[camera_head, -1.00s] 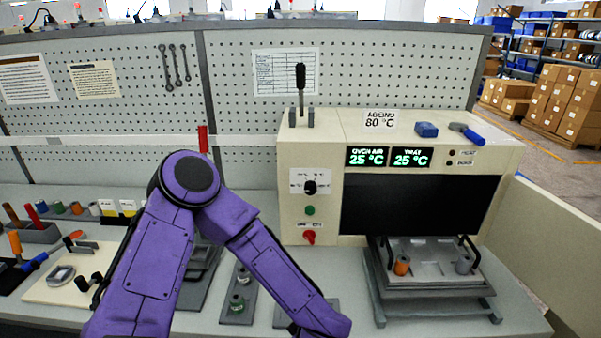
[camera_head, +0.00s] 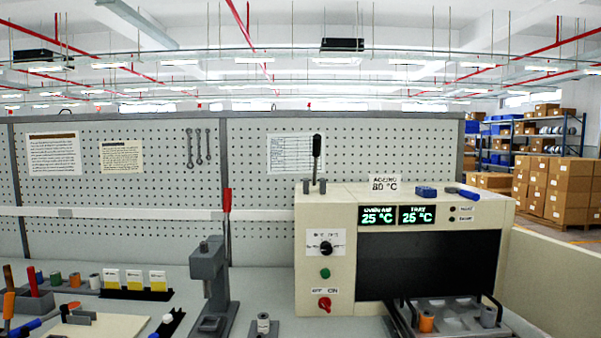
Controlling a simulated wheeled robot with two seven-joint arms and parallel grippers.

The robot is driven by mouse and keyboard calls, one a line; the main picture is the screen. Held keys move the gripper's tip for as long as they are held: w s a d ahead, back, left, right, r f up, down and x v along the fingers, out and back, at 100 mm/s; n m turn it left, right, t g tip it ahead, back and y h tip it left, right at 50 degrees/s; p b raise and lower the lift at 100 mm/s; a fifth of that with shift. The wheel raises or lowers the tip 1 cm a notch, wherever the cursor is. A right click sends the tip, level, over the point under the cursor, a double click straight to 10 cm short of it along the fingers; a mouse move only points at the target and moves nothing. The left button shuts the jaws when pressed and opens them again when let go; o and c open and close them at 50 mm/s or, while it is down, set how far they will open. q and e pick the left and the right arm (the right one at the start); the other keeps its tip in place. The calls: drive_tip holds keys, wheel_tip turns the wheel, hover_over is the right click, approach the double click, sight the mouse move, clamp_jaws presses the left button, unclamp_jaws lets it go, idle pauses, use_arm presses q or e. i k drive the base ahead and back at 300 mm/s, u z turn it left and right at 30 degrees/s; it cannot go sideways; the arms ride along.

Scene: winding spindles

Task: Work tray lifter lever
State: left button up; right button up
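A black-handled lever (camera_head: 317,150) stands upright on top of the cream ageing oven (camera_head: 335,210), at its left end, between two short grey posts. A metal tray (camera_head: 456,318) sits low in front of the oven's dark opening (camera_head: 425,265), with black handles at its sides. An orange spool (camera_head: 426,321) and a grey spool (camera_head: 488,316) stand on the tray. The lower part of the tray is cut off by the picture's bottom edge. Neither of my grippers is in view.
A grey press (camera_head: 209,275) with a red-handled lever (camera_head: 227,202) stands left of the oven. A blue block (camera_head: 426,191) and a blue-handled tool (camera_head: 461,192) lie on the oven's top. Several spools and cards line the bench at left.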

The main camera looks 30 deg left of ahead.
sight(317, 138)
drive_tip(key=u, duration=0.45)
drive_tip(key=i, duration=0.7)
drive_tip(key=u, duration=0.55)
drive_tip(key=i, duration=0.55)
drive_tip(key=z, duration=0.35)
drive_tip(key=k, duration=0.85)
drive_tip(key=z, duration=0.2)
